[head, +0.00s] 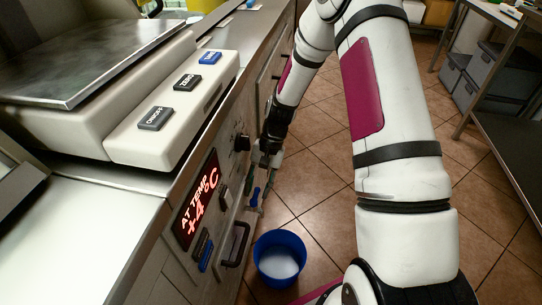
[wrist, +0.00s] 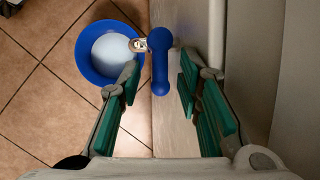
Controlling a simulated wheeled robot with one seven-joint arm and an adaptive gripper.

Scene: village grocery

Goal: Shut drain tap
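The drain tap has a blue lever handle (wrist: 161,68) and a small metal spout (wrist: 138,45) on its left in the wrist view. The blue handle (head: 255,197) also shows low on the counter's front in the head view. My gripper (wrist: 160,88) is open, with its green-padded fingers on either side of the lever's lower part in the picture. I cannot tell whether the fingers reach the lever's depth; no contact shows. In the head view, my gripper (head: 262,178) is just above the handle, partly overlapping it.
A blue bucket (wrist: 84,62) with whitish contents stands on the tiled floor under the spout; it also shows in the head view (head: 262,268). The counter front (head: 215,165) with a red temperature display (head: 197,200), knob and dark pull handle (head: 234,243) is close beside my arm.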

